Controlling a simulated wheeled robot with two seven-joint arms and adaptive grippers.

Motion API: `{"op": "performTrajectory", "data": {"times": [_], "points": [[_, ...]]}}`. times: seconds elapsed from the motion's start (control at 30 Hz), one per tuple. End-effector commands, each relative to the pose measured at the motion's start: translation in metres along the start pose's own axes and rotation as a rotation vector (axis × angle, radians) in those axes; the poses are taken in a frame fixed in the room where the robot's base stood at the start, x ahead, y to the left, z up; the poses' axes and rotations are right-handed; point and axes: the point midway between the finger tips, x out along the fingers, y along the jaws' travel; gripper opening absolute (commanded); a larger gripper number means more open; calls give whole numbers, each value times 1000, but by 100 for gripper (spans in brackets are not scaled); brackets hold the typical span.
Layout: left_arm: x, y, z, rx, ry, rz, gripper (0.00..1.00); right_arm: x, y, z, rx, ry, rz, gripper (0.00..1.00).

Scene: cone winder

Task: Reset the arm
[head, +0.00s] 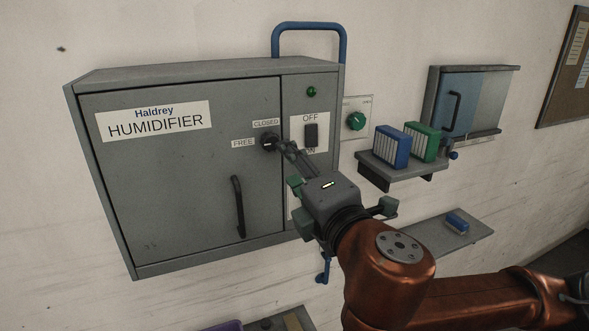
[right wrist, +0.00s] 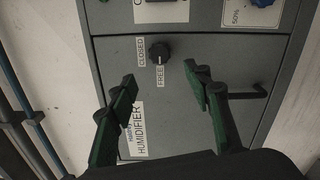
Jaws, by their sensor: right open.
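My right gripper (head: 303,172) is open in front of the grey humidifier cabinet (head: 180,235), close to the door's black knob (head: 268,142). In the right wrist view the two fingers of my right gripper (right wrist: 160,80) with green pads stand wide apart with nothing between them. Beyond the fingertips, the knob (right wrist: 160,51) shows with its white mark towards the FREE label (right wrist: 160,76). The CLOSED label (right wrist: 141,52) is beside it. The cabinet door (right wrist: 215,55) is shut. My left gripper is not in view.
The black door handle (head: 238,207) sticks out below the knob. A black OFF/ON switch (head: 311,135) and green lamp (head: 311,92) are on the right panel. Right of the cabinet, a shelf (head: 402,172) holds a blue (head: 391,147) and a green block (head: 422,142).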

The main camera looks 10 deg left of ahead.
Motion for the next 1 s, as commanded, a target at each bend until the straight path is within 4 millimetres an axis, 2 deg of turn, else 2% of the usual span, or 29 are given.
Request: {"op": "performTrajectory", "data": {"times": [0.13,0.43,0.57,0.67,0.83,1.0], "points": [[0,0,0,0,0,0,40,-7,-1,0,-1,1,-1,46],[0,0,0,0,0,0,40,-7,-1,0,1,1,-2,46],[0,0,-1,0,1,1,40,-1,-19,4,40,6,-24,46],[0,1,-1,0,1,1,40,9,-54,11,120,13,-64,46],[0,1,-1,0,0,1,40,23,-135,29,323,11,-149,46],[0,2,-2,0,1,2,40,25,-219,50,539,-24,-230,46]]}}
